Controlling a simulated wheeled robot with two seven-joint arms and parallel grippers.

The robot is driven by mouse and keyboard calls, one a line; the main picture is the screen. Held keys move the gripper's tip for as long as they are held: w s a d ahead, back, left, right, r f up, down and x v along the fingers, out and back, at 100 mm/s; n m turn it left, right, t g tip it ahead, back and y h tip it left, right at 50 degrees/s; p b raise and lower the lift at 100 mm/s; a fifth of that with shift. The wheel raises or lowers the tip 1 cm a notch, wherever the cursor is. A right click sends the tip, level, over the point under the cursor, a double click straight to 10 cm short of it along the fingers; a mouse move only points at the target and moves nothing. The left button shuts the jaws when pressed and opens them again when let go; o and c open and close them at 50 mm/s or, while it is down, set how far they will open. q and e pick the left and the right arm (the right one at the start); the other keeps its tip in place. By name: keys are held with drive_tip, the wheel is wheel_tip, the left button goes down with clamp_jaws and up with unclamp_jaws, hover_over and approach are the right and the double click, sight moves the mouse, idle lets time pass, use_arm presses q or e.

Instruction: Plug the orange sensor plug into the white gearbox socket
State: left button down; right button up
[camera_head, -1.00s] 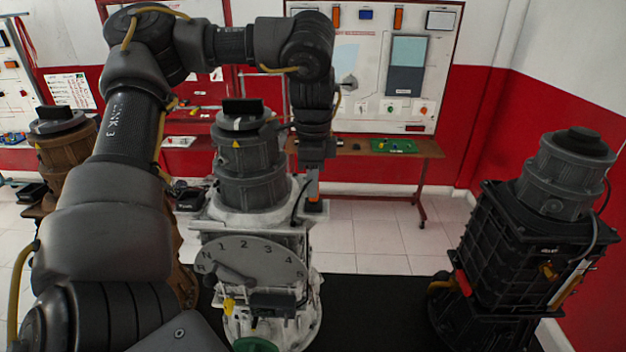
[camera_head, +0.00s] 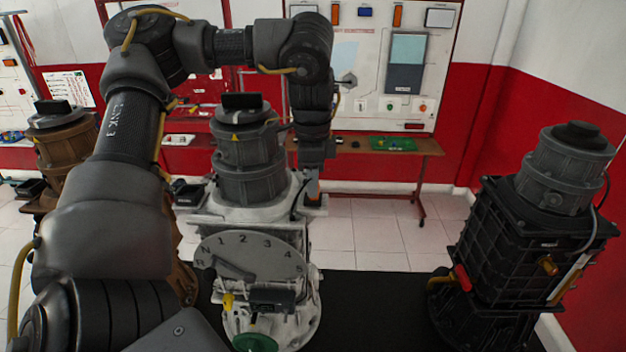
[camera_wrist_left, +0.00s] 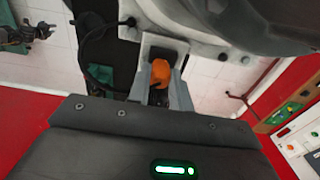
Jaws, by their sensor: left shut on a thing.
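My left gripper (camera_wrist_left: 160,84) is shut on the orange sensor plug (camera_wrist_left: 161,73); its two grey fingers stand on either side of the plug. The plug's front end is at a dark opening in a pale block (camera_wrist_left: 150,45), which looks like the white socket. I cannot tell whether the plug is inside it or only in front of it. In the head view the left gripper (camera_head: 312,188) points down beside the right side of the white gearbox (camera_head: 205,222), with a little orange showing. My right gripper is not in view.
A dark gearbox (camera_head: 530,240) stands at right. A wooden table (camera_head: 425,147) and a wall panel (camera_head: 370,60) are behind. Open floor lies between.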

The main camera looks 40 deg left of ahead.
use_arm(q)
drive_tip(key=shift+s+f, duration=0.2)
drive_tip(key=shift+f, duration=0.25)
drive_tip(key=c, duration=1.6)
unclamp_jaws()
drive_tip(key=o, duration=0.4)
drive_tip(key=shift+w, duration=0.15)
drive_tip(key=shift+r, duration=0.15)
drive_tip(key=shift+w+r, duration=0.1)
drive_tip(key=shift+r, duration=0.2)
wheel_tip(320, 180, up, 10)
drive_tip(key=shift+r+b, duration=0.1)
drive_tip(key=shift+b, duration=0.4)
drive_tip(key=shift+a, duration=0.1)
